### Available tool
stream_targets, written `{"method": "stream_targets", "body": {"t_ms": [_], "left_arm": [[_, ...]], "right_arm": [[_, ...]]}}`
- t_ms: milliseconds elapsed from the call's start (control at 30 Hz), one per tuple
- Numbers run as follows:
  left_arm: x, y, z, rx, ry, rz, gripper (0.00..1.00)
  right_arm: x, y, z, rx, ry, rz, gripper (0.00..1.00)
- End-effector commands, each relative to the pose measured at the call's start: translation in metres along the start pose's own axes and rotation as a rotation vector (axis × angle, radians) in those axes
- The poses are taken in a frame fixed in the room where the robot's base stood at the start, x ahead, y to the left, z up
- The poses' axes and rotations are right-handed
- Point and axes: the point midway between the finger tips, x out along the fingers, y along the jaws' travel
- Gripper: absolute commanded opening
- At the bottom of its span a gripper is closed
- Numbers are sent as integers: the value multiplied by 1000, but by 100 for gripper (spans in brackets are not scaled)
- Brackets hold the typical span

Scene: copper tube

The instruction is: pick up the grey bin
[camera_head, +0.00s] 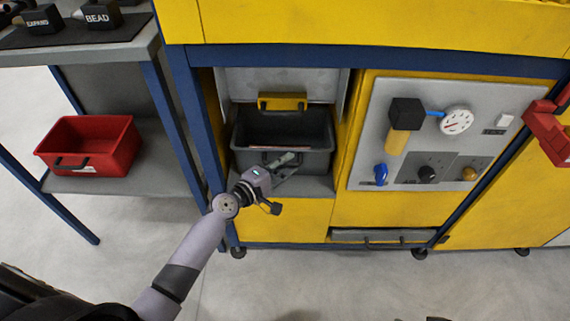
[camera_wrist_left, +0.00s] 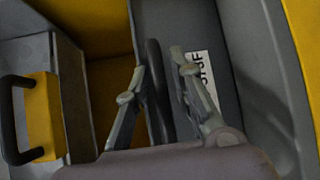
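The grey bin (camera_head: 285,128) sits inside an open compartment of the yellow cabinet. In the left wrist view its front wall (camera_wrist_left: 200,30) carries a white label, and a black handle (camera_wrist_left: 156,75) stands out from it. My left gripper (camera_head: 292,160) is at the front of the bin, in front of its handle side. In the left wrist view my left gripper (camera_wrist_left: 158,60) is open, with one finger on each side of the handle. Whether the fingers touch the handle is unclear. My right gripper is not in view.
A raised grey flap with a yellow handle (camera_head: 283,101) is above the bin. A blue post (camera_head: 195,110) borders the compartment on the left. A gauge panel (camera_head: 430,135) is to the right. A red bin (camera_head: 90,145) stands on the left shelf.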

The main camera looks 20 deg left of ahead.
Motion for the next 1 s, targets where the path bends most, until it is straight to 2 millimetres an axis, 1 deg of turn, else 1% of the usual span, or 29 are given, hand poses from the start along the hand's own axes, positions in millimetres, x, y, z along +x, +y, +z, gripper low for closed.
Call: {"method": "stream_targets", "body": {"t_ms": [233, 500, 567, 1000], "left_arm": [[0, 0, 0, 0, 0, 0, 21], [0, 0, 0, 0, 0, 0, 3], [0, 0, 0, 0, 0, 0, 0], [0, 0, 0, -1, 1, 0, 0]], "right_arm": [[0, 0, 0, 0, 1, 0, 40], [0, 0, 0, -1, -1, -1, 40], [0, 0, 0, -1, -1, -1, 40], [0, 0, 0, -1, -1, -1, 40]]}}
